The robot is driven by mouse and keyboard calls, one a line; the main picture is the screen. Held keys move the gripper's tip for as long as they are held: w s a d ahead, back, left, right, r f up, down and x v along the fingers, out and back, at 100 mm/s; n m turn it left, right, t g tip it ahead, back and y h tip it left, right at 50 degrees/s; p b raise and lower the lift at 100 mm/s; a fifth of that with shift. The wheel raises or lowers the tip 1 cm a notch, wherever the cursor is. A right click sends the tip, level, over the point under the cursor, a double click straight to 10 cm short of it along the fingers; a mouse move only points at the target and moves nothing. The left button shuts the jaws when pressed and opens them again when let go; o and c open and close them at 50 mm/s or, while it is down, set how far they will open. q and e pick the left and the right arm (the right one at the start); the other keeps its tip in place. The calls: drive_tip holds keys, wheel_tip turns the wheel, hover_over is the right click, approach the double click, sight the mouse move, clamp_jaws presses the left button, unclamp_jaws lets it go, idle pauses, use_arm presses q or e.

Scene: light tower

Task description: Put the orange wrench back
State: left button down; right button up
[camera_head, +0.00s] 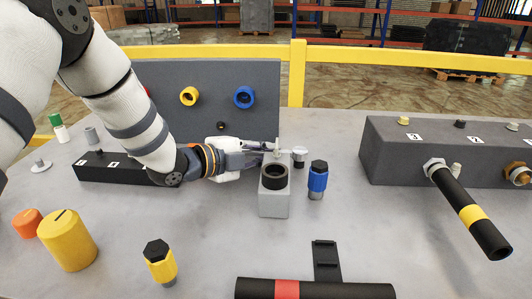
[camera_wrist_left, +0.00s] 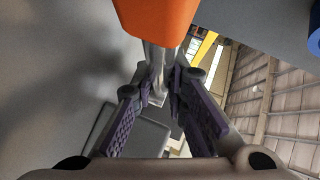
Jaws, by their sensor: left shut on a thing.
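The orange wrench shows in the left wrist view as a thick orange handle (camera_wrist_left: 155,18) at the top edge, with a grey metal shaft running down between the fingers. My left gripper (camera_head: 262,150) is shut on that shaft; it also shows in the left wrist view (camera_wrist_left: 165,88). In the head view the gripper is low over the table's middle, just behind a grey block with a black ring (camera_head: 274,204). A pale metal end (camera_head: 279,147) shows at the fingertips. The orange handle is not clearly visible there. My right gripper is not in view.
A blue hex-topped plug (camera_head: 318,178) stands close right of the ringed block. A dark panel with coloured rings (camera_head: 160,75) rises behind. A numbered grey block (camera_head: 400,158) stands right, with a yellow-banded tube (camera_head: 451,185). A red-banded tube (camera_head: 335,289) lies in front.

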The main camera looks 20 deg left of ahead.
use_arm(q)
drive_tip(key=shift+r, duration=0.15)
drive_tip(key=c, duration=1.9)
unclamp_jaws()
drive_tip(key=shift+f, duration=0.2)
drive_tip(key=shift+s+a+r, duration=0.1)
drive_tip(key=shift+r, duration=0.25)
drive_tip(key=p+v, duration=0.2)
drive_tip(key=v, duration=0.9)
drive_tip(key=shift+s+r, duration=0.1)
drive_tip(key=shift+s, duration=0.05)
drive_tip(key=shift+s+a, duration=0.1)
drive_tip(key=shift+s, duration=0.1)
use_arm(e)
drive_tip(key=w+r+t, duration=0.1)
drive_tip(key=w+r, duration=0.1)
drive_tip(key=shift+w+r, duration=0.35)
